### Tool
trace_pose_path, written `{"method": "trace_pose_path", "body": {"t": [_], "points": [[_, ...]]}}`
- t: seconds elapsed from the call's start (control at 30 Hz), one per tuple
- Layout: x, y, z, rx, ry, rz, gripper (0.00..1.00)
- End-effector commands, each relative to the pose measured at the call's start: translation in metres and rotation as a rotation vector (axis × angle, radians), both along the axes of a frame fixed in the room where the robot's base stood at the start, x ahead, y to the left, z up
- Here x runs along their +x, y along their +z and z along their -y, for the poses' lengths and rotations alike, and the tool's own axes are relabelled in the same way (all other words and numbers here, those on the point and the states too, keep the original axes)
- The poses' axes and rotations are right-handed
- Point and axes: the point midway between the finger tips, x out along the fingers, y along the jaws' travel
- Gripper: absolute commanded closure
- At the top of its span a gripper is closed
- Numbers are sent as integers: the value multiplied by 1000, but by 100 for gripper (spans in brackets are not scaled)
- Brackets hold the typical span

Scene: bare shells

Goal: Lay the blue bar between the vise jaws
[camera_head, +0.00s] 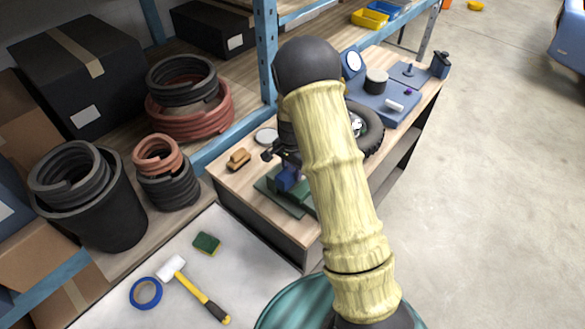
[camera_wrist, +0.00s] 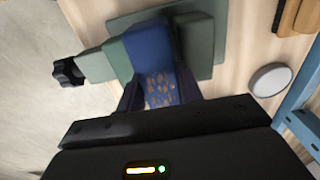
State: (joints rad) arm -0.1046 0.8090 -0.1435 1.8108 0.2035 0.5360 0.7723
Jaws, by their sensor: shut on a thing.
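The blue bar (camera_wrist: 150,48) lies between the green jaws of the vise in the wrist view, with the left jaw (camera_wrist: 116,60) and the right jaw (camera_wrist: 196,42) close beside it. I cannot tell whether it rests on the bottom of the gap. The vise (camera_head: 296,209) stands on the bench in the head view, partly hidden by my arm; the bar (camera_head: 286,180) shows there as a small blue block. My gripper (camera_wrist: 159,86) is shut on the bar's near end, which has a brownish speckled patch. The vise's dark handle knob (camera_wrist: 68,72) is at the left.
A wooden brush (camera_head: 238,159) and a round grey disc (camera_head: 266,136) lie behind the vise. A wheel (camera_head: 370,130) stands right of my arm. A blue shelf post (camera_head: 266,50) rises behind. A hammer (camera_head: 195,288), tape roll (camera_head: 146,293) and sponge (camera_head: 207,243) lie front left.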

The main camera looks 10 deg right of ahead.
Motion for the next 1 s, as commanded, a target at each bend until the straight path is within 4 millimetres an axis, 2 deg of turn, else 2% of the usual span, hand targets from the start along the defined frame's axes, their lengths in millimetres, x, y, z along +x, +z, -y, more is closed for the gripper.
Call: {"method": "trace_pose_path", "body": {"t": [0.53, 1.0], "points": [[0, -11, 0, 0, 0, 1, 100], [0, -11, 0, 0, 0, 1, 100]]}}
